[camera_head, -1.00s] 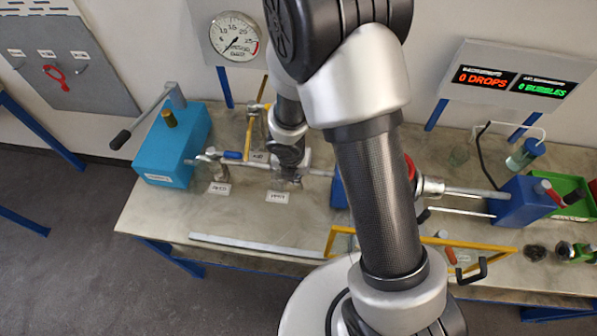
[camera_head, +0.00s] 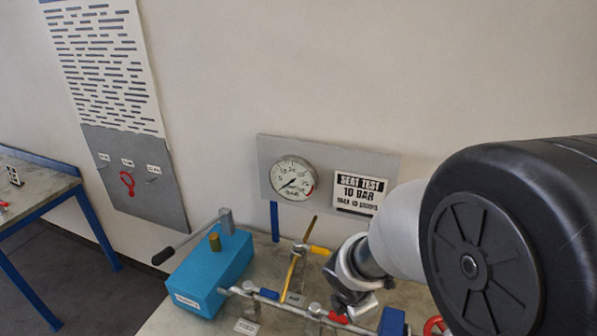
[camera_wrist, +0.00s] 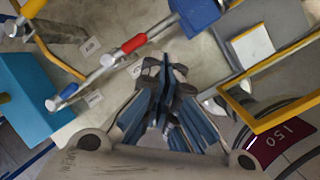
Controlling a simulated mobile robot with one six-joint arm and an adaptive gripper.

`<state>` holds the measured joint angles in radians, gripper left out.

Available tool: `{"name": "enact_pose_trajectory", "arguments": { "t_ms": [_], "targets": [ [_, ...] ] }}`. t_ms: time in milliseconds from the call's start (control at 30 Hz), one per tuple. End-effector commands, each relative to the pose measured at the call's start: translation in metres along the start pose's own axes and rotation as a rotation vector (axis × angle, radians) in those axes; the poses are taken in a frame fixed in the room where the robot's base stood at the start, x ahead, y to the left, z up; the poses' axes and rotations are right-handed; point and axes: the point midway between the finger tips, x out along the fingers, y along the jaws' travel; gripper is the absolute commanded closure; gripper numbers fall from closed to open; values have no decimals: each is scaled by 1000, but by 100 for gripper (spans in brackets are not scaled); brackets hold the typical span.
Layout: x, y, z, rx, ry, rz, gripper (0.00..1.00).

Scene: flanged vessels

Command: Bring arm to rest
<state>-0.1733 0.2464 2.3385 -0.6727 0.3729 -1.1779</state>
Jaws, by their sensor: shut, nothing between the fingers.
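My gripper (camera_wrist: 165,78) shows in the wrist view with its dark blue-grey fingers together and nothing between them. It hangs above the bench, apart from the pipe with the red handle (camera_wrist: 133,43) beyond it on the left. In the head view my arm fills the right side, and its wrist end sits over the bench near the yellow levers. The fingertips cannot be made out clearly there.
A blue pump box (camera_head: 210,270) with a long lever stands at the bench's left. Behind it are a pressure gauge (camera_head: 294,178) and a seat test sign (camera_head: 358,193). In the wrist view a yellow frame (camera_wrist: 262,112) lies to the right of my gripper.

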Motion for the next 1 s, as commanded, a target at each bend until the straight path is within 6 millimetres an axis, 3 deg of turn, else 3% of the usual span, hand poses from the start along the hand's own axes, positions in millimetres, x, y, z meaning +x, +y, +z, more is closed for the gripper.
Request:
{"name": "enact_pose_trajectory", "arguments": {
  "t_ms": [100, 267, 533, 733, 1000],
  "targets": [
    [-10, -25, 13, 388, -25, 28, 100],
    [-31, -67, 15, 902, -5, 51, 100],
    [-44, -139, -22, 1659, 140, 44, 100],
    [-47, -165, -46, 1939, 233, 7, 100],
    [-50, -168, -51, 1995, 252, -6, 100]
  ]
}}
